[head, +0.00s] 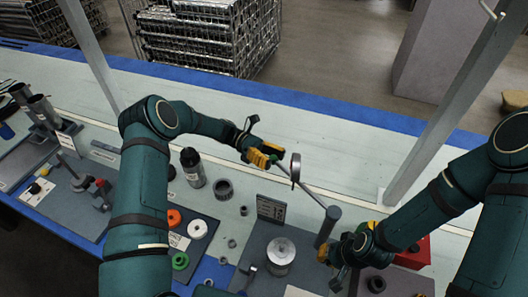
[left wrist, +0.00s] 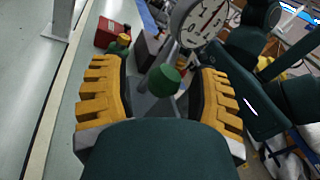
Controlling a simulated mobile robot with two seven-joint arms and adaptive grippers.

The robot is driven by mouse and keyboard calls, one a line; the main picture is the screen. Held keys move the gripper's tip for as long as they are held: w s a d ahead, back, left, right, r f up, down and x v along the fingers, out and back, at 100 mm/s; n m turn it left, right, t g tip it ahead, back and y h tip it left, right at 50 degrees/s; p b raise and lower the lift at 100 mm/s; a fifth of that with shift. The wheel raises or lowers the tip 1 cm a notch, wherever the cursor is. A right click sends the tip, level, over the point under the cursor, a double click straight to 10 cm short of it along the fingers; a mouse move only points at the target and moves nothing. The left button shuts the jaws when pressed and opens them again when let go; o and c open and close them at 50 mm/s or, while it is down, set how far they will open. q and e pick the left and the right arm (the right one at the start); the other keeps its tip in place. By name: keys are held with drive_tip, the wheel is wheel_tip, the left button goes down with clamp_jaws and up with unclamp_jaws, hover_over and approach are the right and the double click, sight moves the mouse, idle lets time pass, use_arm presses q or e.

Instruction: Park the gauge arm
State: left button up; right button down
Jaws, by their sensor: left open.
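In the left wrist view the white dial (left wrist: 201,20) shows at the top, beyond the fingers. My left gripper (head: 264,154) is open, just left of the gauge, and apart from it in the head view. A dark green knob-like piece (left wrist: 163,80) shows between its yellow fingers; I cannot tell what it belongs to. My right gripper (head: 336,263) is beside the post; its jaw state is unclear.
A silver cylinder (head: 280,254) stands on a grey plate below the post. A small dark sign (head: 270,209) stands left of the post. A red box (head: 413,254) is at right. The bench behind is clear.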

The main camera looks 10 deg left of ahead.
use_arm(q)
drive_tip(key=v, duration=1.1)
drive_tip(key=shift+a, duration=0.3)
